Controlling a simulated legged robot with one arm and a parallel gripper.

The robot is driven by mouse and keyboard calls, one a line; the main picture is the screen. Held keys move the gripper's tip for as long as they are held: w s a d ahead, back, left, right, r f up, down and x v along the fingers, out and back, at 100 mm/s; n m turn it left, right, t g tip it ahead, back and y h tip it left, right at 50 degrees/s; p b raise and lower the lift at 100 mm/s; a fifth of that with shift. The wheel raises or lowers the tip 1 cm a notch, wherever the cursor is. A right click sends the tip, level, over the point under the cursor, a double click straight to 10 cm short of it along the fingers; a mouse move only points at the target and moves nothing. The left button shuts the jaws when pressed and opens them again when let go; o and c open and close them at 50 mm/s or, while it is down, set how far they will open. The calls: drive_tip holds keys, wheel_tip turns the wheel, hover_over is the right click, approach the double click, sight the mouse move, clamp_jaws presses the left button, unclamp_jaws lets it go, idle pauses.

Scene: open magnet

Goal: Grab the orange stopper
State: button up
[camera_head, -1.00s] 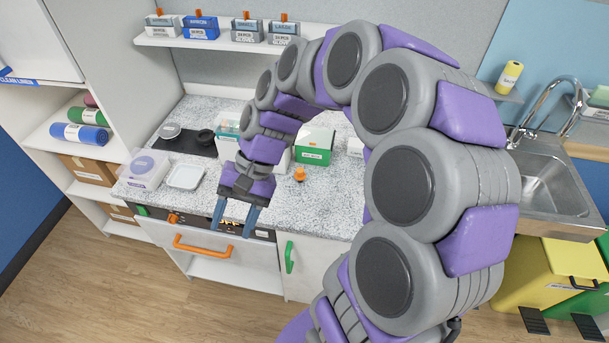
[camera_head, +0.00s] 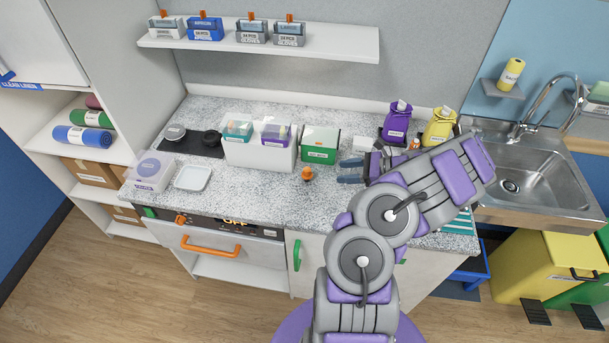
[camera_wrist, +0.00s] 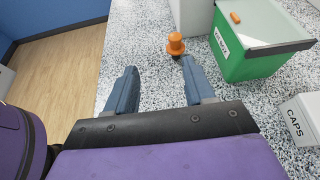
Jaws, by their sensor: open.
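The orange stopper (camera_head: 306,174) stands upright on the speckled countertop, in front of the green box. In the wrist view the stopper (camera_wrist: 176,43) is just beyond the tip of the right finger; I cannot tell whether they touch. My gripper (camera_wrist: 158,80) is open, with two blue-grey fingers spread and nothing between them. In the head view my gripper (camera_head: 350,172) is low over the counter, to the right of the stopper, with its fingers pointing left toward it.
A white CAPS box (camera_wrist: 302,118) is right of my gripper. A white bin (camera_head: 258,153) stands left of the green box. The counter front (camera_head: 265,205) is clear.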

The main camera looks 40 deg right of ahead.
sight(310, 174)
drive_tip(key=shift+s+d+f+m+h, duration=0.15)
drive_tip(key=shift+s+d+f+m, duration=0.1)
drive_tip(key=shift+d+f, duration=0.3)
drive_tip(key=shift+s+d+f+m+h, duration=0.15)
drive_tip(key=shift+s+d+f+m, duration=0.1)
drive_tip(key=shift+d+f, duration=0.3)
drive_tip(key=shift+w+f+b, duration=0.35)
drive_tip(key=shift+w+f, duration=0.4)
drive_tip(key=shift+w, duration=0.35)
drive_tip(key=x, duration=0.3)
drive_tip(key=a+b+x, duration=0.1)
drive_tip(key=x, duration=0.1)
drive_tip(key=r+x, duration=0.1)
drive_tip(key=x, duration=0.2)
drive_tip(key=shift+a, duration=0.45)
drive_tip(key=shift+w+a+f+b, duration=0.1)
drive_tip(key=shift+w+a+b, duration=0.05)
drive_tip(key=shift+w+b, duration=0.15)
drive_tip(key=shift+w+d+f, duration=0.2)
drive_tip(key=shift+w+f, duration=0.05)
drive_tip(key=shift+w, duration=0.05)
drive_tip(key=x, duration=0.1)
drive_tip(key=b+x, duration=0.1)
drive_tip(key=x, duration=0.2)
drive_tip(key=shift+w+d+b, duration=0.3)
drive_tip(key=shift+d, duration=0.05)
drive_tip(key=shift+w+a+r, duration=0.1)
drive_tip(key=shift+w+a, duration=0.05)
drive_tip(key=shift+a, duration=0.4)
drive_tip(key=shift+c, duration=0.2)
